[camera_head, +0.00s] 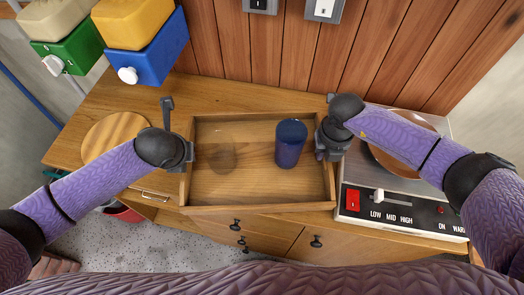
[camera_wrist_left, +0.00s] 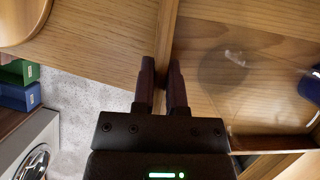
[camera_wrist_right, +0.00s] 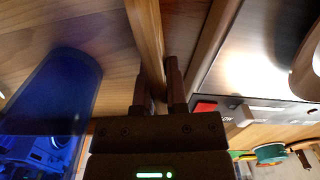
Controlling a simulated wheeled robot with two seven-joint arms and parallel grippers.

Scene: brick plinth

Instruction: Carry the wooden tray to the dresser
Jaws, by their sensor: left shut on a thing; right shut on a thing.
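The wooden tray (camera_head: 262,208) is a shallow rectangular box over the wooden dresser top (camera_head: 225,95); I cannot tell whether it touches the top. It holds a dark blue cup (camera_head: 290,145), standing right of its middle, and a clear, see-through vessel (camera_head: 221,155) to the left. My left gripper (camera_head: 187,152) is shut on the tray's left wall, which shows between its fingers in the left wrist view (camera_wrist_left: 168,35). My right gripper (camera_head: 325,150) is shut on the right wall, seen in the right wrist view (camera_wrist_right: 148,40).
A round wooden board (camera_head: 112,135) lies left of the tray. A hot plate (camera_head: 400,225) with switches and a brown pan (camera_head: 405,165) stands close on the right. Blue (camera_head: 155,60) and green (camera_head: 72,50) dispensers hang at the back left. A plank wall (camera_head: 390,50) rises behind.

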